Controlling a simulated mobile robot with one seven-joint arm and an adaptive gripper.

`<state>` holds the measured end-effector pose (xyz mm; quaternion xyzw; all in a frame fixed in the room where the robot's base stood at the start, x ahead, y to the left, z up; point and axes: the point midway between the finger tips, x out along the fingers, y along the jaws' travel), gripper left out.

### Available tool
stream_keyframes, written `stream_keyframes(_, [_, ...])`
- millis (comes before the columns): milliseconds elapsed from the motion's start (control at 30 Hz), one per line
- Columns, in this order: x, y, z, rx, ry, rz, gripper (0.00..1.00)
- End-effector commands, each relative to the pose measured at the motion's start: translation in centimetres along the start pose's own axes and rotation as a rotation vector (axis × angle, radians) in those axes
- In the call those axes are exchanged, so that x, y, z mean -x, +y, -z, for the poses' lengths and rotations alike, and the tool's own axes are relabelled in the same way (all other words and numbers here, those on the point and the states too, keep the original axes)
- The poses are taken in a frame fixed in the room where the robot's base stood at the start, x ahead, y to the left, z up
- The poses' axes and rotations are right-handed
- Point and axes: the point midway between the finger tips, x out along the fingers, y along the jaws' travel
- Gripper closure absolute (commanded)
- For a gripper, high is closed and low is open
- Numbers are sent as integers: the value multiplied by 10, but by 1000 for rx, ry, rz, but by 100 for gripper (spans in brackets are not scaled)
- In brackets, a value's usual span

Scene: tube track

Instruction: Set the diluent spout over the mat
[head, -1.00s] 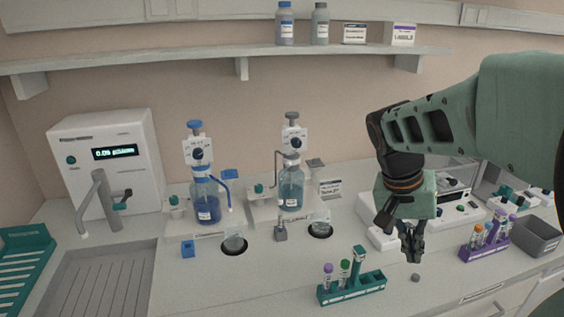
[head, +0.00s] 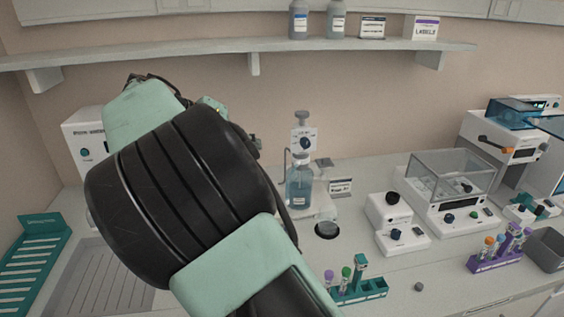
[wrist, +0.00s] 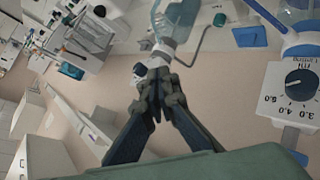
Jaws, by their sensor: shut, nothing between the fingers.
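The grey-topped dispenser bottle (head: 300,185) stands on the bench in the head view, its thin grey spout (head: 286,165) on its left. It shows upside down in the wrist view (wrist: 178,12). The blue-topped dispenser (wrist: 300,82), with a dial and blue spout (wrist: 262,14), is at the right of the wrist view; my arm hides it in the head view. I cannot read which is the diluent. A dark round patch (head: 327,230), perhaps a mat, lies right of the grey-topped bottle's front. My gripper (wrist: 158,78) is shut and empty, apparently between the dispensers.
A teal tube rack (head: 362,290) stands at the front, and a purple rack (head: 495,262) and grey bin (head: 547,249) at the right. A balance (head: 450,190) stands at the back right. The shelf (head: 200,57) runs above. My arm covers the left middle.

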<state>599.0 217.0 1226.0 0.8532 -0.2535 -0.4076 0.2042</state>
Motion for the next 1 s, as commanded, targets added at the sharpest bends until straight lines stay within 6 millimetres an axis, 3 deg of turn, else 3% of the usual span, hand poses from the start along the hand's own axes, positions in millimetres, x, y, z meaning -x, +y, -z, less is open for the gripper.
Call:
stream_keyframes(367, [4, -4, 1, 2, 9, 0, 100])
stream_keyframes(533, [-5, -3, 1, 2, 6, -2, 100])
stream_keyframes(667, [-25, -2, 2, 2, 5, -3, 100])
stream_keyframes(1000, [-98, -2, 2, 2, 4, -4, 100])
